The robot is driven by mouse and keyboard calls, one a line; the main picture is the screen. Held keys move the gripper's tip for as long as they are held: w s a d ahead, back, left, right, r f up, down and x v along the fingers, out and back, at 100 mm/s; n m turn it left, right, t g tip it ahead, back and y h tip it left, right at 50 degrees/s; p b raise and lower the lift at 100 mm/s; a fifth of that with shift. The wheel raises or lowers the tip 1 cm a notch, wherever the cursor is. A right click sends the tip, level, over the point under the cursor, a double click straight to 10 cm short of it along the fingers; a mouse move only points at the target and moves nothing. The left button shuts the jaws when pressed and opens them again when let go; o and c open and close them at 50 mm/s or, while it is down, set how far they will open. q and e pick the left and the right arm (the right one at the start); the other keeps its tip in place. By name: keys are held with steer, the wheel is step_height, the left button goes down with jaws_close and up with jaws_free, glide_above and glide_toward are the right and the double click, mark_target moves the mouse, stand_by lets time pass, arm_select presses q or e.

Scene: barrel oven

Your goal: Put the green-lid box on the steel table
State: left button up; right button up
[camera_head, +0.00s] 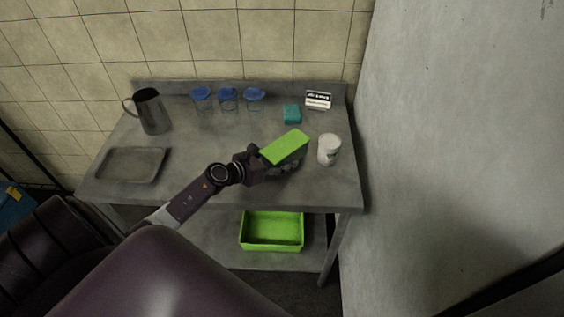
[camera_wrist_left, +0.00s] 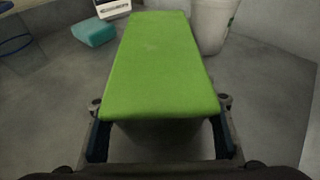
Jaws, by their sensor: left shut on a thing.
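The green-lid box (camera_head: 285,146) is over the front right part of the steel table (camera_head: 212,182). My left gripper (camera_head: 262,162) comes in from the left and is shut on the box. In the left wrist view the green lid (camera_wrist_left: 160,62) fills the middle, with a gripper finger on each side of the box. The box's underside is hidden, so I cannot tell whether it touches the table top. My right gripper is not in view.
A white tub (camera_head: 329,150) stands just right of the box. A teal block (camera_head: 292,114), a small sign (camera_head: 318,99) and blue-lidded cups (camera_head: 228,98) are behind. A metal jug (camera_head: 151,111) and a tray (camera_head: 131,165) are left. A green bin (camera_head: 272,232) sits on the lower shelf.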

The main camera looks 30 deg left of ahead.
arm_select(q)
steer(key=shift+f, duration=0.15)
steer(key=shift+f, duration=0.15)
steer(key=o, duration=1.1)
steer(key=shift+o, duration=1.1)
steer(key=shift+r, duration=0.2)
